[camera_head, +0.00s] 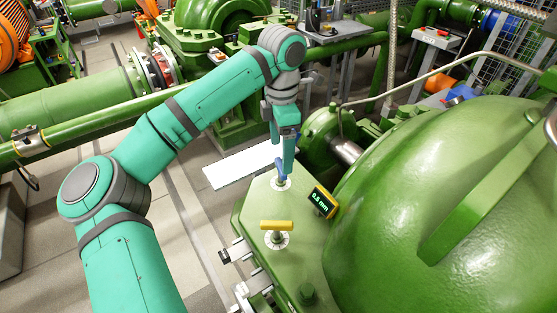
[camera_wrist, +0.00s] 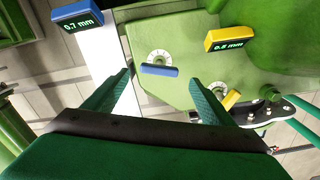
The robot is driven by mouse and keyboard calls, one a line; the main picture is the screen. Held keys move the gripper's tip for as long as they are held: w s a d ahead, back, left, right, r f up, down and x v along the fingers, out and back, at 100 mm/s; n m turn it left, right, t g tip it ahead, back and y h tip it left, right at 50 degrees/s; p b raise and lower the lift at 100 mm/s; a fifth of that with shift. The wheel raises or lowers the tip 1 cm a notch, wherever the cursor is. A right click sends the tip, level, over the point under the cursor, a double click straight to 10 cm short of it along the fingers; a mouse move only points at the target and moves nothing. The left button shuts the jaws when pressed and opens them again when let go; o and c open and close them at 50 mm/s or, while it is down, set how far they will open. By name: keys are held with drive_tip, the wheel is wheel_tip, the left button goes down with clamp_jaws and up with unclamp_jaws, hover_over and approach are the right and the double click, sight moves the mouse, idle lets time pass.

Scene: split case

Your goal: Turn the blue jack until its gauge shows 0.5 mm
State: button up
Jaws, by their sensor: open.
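The blue jack has a blue bar handle (camera_wrist: 160,70) over a white round dial on a green plate. In the head view the blue handle (camera_head: 279,168) is partly hidden by my gripper (camera_head: 284,163). In the wrist view my gripper (camera_wrist: 161,77) is open, and the handle appears between its fingertips, lengthwise from finger to finger, with gaps at both ends. I cannot tell whether the fingertips are down at handle height. The blue-framed gauge (camera_wrist: 77,23) reads 0.7 mm.
A yellow-handled jack (camera_head: 277,226) stands nearer the front of the same plate. Its yellow-framed gauge (camera_wrist: 229,41) seems to read 0.8 mm. A large green casing (camera_head: 450,200) rises close on the right. A white panel (camera_head: 235,168) lies left of the plate.

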sight(280, 165)
wheel_tip(280, 165, down, 4)
drive_tip(key=shift+d+r, duration=0.1)
drive_tip(key=shift+d, duration=0.05)
drive_tip(key=shift+a+f, duration=0.2)
drive_tip(key=shift+f, duration=0.3)
drive_tip(key=shift+w, duration=0.1)
drive_tip(key=c, duration=1.1)
